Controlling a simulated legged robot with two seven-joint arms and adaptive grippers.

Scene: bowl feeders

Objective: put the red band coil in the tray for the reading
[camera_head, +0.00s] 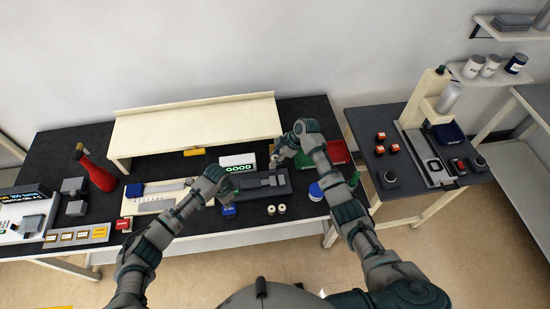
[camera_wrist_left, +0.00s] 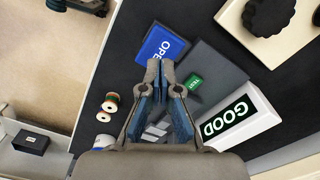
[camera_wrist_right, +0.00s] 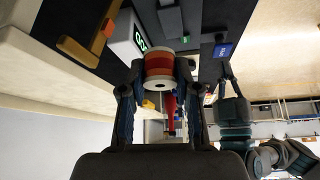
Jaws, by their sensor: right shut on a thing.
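The red band coil (camera_wrist_right: 159,70), a white spool with a red band, is between the fingers of my right gripper (camera_wrist_right: 160,75) in the right wrist view. In the head view my right gripper (camera_head: 278,156) is above the back of the dark grey fixture (camera_head: 284,189), beside the white GOOD display (camera_head: 238,161); the coil is hard to make out there. The display also shows in the left wrist view (camera_wrist_left: 245,118). A green tray (camera_head: 303,160) and a red tray (camera_head: 339,152) stand behind my right arm, partly hidden. My left gripper (camera_wrist_left: 160,66) is shut and empty over the fixture's left end.
A blue OPEN sign (camera_wrist_left: 161,45) and two small coils (camera_head: 276,209) are near the front edge. A blue-lidded jar (camera_head: 316,191) stands by my right arm. A cream shelf (camera_head: 195,130) spans the back. A red bottle (camera_head: 98,175) stands left. A side table (camera_head: 400,165) holds a press.

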